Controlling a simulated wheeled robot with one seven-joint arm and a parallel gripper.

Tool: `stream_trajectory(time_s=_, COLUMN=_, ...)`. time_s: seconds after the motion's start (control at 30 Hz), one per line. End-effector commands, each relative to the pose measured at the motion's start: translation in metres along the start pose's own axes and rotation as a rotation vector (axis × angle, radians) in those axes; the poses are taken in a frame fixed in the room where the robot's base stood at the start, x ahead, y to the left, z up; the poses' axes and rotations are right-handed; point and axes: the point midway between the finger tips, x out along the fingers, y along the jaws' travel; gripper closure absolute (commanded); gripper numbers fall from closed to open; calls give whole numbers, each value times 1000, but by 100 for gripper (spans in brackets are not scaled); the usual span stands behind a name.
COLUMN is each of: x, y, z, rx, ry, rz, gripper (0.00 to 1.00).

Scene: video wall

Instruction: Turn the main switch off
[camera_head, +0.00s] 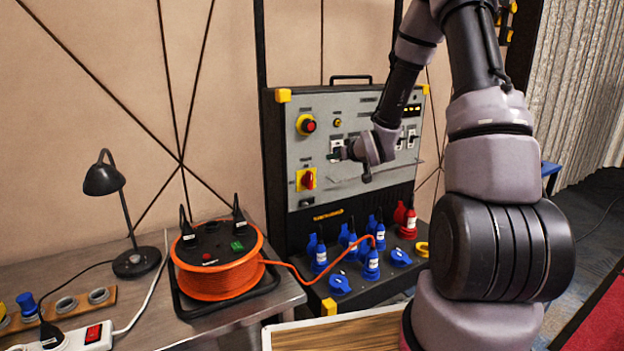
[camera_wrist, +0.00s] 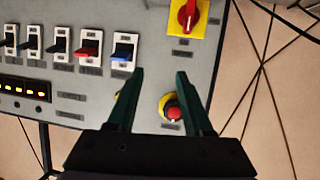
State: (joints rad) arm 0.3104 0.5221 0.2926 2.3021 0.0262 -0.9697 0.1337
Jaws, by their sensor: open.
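The grey control panel (camera_head: 345,113) stands upright at the back. A red rotary switch (camera_head: 307,180) on a yellow plate is at its lower left, most likely the main switch; its handle looks roughly vertical. It also shows at the top of the wrist view (camera_wrist: 187,16). A red push button on a yellow ring (camera_head: 307,124) sits above it, also in the wrist view (camera_wrist: 172,110). My gripper (camera_wrist: 160,72) is open and empty, in front of the panel, right of the rotary switch in the head view. Its dark fingers point at the panel; I cannot tell if they touch it.
A row of rocker switches, including a blue one (camera_wrist: 123,50) and a red one (camera_wrist: 88,47), is beside the gripper. An orange cable reel (camera_head: 225,270) and black lamp (camera_head: 104,180) stand on the left table.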

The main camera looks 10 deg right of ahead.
Motion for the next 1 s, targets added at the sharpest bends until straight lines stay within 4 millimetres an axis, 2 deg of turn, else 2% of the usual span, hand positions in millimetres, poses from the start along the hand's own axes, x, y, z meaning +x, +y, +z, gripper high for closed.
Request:
stream_trajectory(time_s=0.03, x=12, y=-2, z=18, rx=3, ry=25, rz=-19, gripper=49)
stream_trajectory(time_s=0.2, x=38, y=-17, z=56, rx=6, ry=167, rz=-77, gripper=49)
stream_trajectory(time_s=0.3, x=44, y=-25, z=76, rx=15, ry=246, rz=-99, gripper=49)
stream_trajectory(time_s=0.47, x=46, y=-35, z=94, rx=27, ry=341, rz=-114, gripper=49)
stream_trajectory(time_s=0.63, x=47, y=-38, z=98, rx=30, ry=382, rz=-117, gripper=49)
stream_trajectory(time_s=0.73, x=55, y=-40, z=94, rx=28, ry=387, rz=-118, gripper=49)
stream_trajectory(time_s=1.0, x=100, y=-46, z=75, rx=26, ry=387, rz=-118, gripper=49)
